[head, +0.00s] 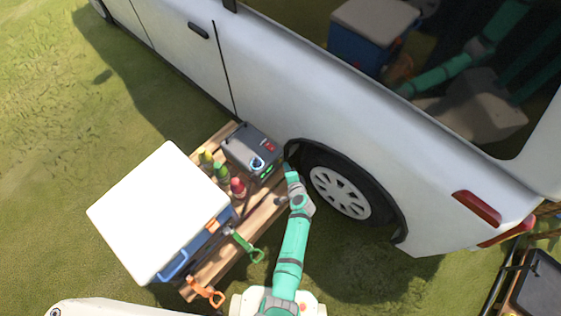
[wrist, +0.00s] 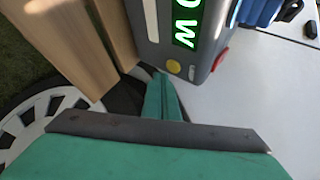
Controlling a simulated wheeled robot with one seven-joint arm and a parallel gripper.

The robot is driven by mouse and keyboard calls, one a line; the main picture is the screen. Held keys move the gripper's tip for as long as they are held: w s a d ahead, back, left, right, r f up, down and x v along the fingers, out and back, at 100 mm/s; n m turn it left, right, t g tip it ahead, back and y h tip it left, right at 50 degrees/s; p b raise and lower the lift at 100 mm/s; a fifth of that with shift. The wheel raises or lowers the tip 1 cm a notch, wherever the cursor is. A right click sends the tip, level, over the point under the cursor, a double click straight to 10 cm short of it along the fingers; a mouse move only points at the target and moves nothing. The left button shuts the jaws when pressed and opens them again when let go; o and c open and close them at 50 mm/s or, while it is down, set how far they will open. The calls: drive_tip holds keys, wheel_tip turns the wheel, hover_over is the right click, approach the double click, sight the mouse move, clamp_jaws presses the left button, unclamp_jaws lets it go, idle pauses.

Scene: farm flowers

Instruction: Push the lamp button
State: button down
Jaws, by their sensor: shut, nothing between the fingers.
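A grey box-shaped device (head: 252,148) stands on the wooden table, close to the van. In the wrist view its grey body (wrist: 205,62) carries a lit green display (wrist: 187,22), a round yellow button (wrist: 173,67) and a red button (wrist: 220,60). Which of these is the lamp button I cannot tell. My gripper (head: 288,168) is beside the device's right side, near the wheel. In the wrist view my gripper's fingers (wrist: 161,77) are together and empty, with the tips just left of the yellow button. Whether they touch it is unclear.
A cooler with a white lid (head: 160,212), several bottles (head: 221,174) and a green-handled tool (head: 245,245) are on or beside the wooden table (head: 210,272). The white van (head: 265,85) and its wheel (head: 340,192) stand close to my arm, leaving little room there.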

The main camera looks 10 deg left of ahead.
drive_tip(key=s+d, duration=0.1)
drive_tip(key=d, duration=0.1)
drive_tip(key=s+d, duration=0.2)
drive_tip(key=shift+s+d, duration=0.15)
drive_tip(key=shift+d, duration=0.1)
idle(0.6)
drive_tip(key=s+a+r+n+h, duration=0.1)
drive_tip(key=s+r+n+h, duration=0.2)
drive_tip(key=s, duration=0.9)
drive_tip(key=s+r+n+h, duration=0.1)
drive_tip(key=s+r+n, duration=0.1)
drive_tip(key=s+r, duration=0.65)
drive_tip(key=s+r+n+t, duration=0.1)
drive_tip(key=s+r+n, duration=0.1)
drive_tip(key=s+r, duration=0.3)
drive_tip(key=s+r+n+t, duration=0.2)
drive_tip(key=s+r+n, duration=0.1)
drive_tip(key=r, duration=0.8)
drive_tip(key=s+a+r+n+t, duration=0.1)
drive_tip(key=s+r+n, duration=0.1)
drive_tip(key=s+r, duration=0.4)
wheel_tip(320, 180, up, 3)
drive_tip(key=shift+s+n, duration=0.3)
drive_tip(key=shift+s, duration=0.05)
